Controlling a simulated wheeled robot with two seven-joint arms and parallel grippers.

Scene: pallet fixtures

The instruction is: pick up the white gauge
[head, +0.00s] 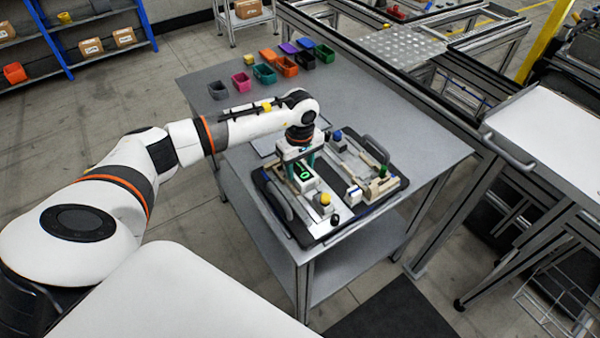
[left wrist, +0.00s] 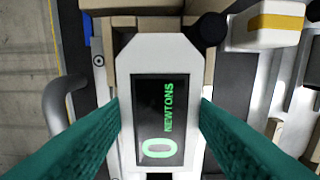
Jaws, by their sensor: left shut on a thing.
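The white gauge (head: 304,175) is a white housing with a dark screen, seated among the fixtures on the black-edged pallet (head: 270,192). In the left wrist view the gauge (left wrist: 160,52) fills the middle, and its screen reads a green 0 and "NEWTONS". My left gripper (head: 301,164) comes down over the gauge from above. In the left wrist view its teal fingers (left wrist: 160,112) press on both sides of the housing, shut on it. My right gripper is not in view.
The pallet lies on a grey table (head: 225,110) and has upright handles (head: 376,147). Blocks and knobs, one a blue knob (head: 337,135), stand close around the gauge. Several coloured bins (head: 264,73) stand at the table's back. A white-topped cart (head: 550,135) is at right.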

